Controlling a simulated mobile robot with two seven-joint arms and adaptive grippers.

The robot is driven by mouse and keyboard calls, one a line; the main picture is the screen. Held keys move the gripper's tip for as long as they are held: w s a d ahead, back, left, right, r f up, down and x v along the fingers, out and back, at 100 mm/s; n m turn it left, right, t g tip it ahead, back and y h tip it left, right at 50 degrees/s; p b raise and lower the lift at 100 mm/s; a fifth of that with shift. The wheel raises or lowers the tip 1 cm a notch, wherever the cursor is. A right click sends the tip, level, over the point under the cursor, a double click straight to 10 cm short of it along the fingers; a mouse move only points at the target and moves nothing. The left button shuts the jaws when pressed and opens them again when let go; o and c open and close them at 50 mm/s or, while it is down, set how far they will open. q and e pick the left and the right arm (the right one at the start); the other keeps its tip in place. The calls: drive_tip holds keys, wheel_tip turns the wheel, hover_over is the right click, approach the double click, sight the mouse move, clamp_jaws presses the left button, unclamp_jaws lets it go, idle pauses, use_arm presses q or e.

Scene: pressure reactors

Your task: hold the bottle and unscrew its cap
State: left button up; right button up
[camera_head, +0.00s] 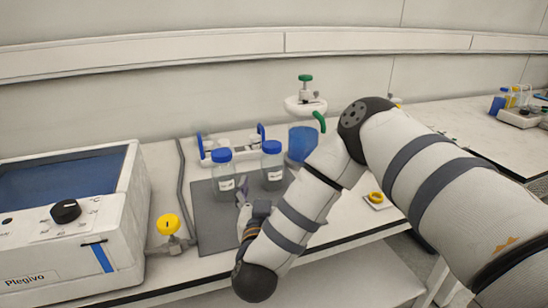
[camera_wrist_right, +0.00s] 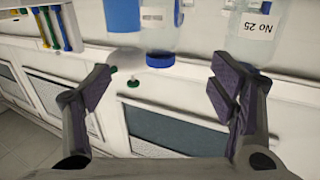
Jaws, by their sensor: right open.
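Two clear bottles with blue caps stand upright on a grey mat (camera_head: 212,232) in the head view: a left bottle (camera_head: 223,178) and a right bottle (camera_head: 272,171). Both have white labels. My right gripper (camera_head: 243,188) is just in front of them, open and empty. In the right wrist view, where things appear upside down, the right gripper (camera_wrist_right: 160,84) has its fingers spread wide. A capped bottle (camera_wrist_right: 160,30) shows beyond the gap, and a bottle labelled No 25 (camera_wrist_right: 262,25) is at upper right, its cap not clear. My left gripper is out of view.
A white device with a knob (camera_head: 66,210) stands at left, with a yellow-topped valve (camera_head: 168,224) beside it. Behind the bottles are a white rack (camera_head: 230,143) and a reactor with a blue vessel (camera_head: 302,143). A small yellow ring (camera_head: 376,197) lies at right.

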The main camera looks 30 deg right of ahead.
sight(271, 149)
drive_tip(key=b+x, duration=0.1)
drive_tip(key=x, duration=1)
drive_tip(key=shift+w+d, duration=0.25)
drive_tip(key=shift+w, duration=0.05)
drive_tip(key=shift+w+d+r, duration=0.1)
drive_tip(key=shift+w+d, duration=0.05)
drive_tip(key=shift+w, duration=0.1)
drive_tip(key=c, duration=1.4)
drive_tip(key=r, duration=0.3)
drive_tip(key=r+p, duration=0.1)
drive_tip(key=r, duration=0.1)
drive_tip(key=shift+s+a+r, duration=0.25)
drive_tip(key=shift+s+a, duration=0.1)
drive_tip(key=shift+s, duration=0.05)
drive_tip(key=s+a+r+p, duration=0.1)
drive_tip(key=s+a+r, duration=0.5)
drive_tip(key=s, duration=0.5)
drive_tip(key=shift+a+r, duration=0.4)
drive_tip(key=shift+r, duration=0.4)
drive_tip(key=o, duration=0.5)
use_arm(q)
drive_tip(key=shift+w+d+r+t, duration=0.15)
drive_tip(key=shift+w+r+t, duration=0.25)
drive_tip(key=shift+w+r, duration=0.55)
use_arm(e)
drive_tip(key=c, duration=0.9)
